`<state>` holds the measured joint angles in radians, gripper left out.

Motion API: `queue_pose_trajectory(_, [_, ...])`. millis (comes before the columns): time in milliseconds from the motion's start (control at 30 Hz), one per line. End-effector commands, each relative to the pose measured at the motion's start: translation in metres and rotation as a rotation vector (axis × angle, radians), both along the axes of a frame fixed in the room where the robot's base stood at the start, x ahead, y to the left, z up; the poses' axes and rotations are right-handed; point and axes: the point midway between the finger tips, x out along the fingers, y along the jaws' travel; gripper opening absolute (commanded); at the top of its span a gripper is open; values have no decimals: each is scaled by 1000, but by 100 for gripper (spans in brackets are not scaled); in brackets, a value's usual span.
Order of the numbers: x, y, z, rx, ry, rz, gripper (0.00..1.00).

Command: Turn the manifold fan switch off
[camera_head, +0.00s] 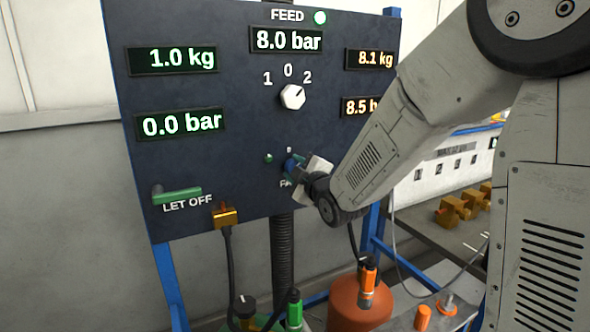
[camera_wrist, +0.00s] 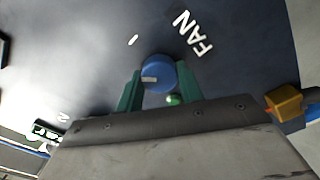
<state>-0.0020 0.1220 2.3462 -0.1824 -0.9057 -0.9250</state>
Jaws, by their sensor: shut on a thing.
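The blue fan knob (camera_wrist: 158,73) sits on the dark panel beside the white FAN label (camera_wrist: 195,33). In the head view the knob (camera_head: 291,166) is partly covered by my gripper (camera_head: 301,162). In the wrist view my gripper (camera_wrist: 147,90) is shut on the knob, with a green finger on either side. The knob's white pointer faces left in that view, away from the FAN label, and not at the short white tick (camera_wrist: 133,39). A small green lamp (camera_wrist: 173,99) is beside the knob; it also shows in the head view (camera_head: 268,158). The mark above the knob is too small to read.
A white FEED knob (camera_head: 293,97) is above on the panel, among several readouts. The green LET OFF handle (camera_head: 177,196) and a brass connector (camera_head: 225,215) are at lower left. Bottles with orange and green valves stand below.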

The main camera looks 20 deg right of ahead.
Motion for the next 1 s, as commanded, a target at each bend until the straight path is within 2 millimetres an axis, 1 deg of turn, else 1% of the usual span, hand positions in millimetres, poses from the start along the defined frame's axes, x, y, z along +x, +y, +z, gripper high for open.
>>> queue_pose_trajectory(300, [0,1,-1,-298,-43,1,14])
queue_pose_trajectory(600, [0,1,-2,-554,-81,2,14])
queue_pose_trajectory(800, [0,1,-2,-682,-100,2,14])
queue_pose_trajectory(1000, [0,1,-3,-760,-111,2,14])
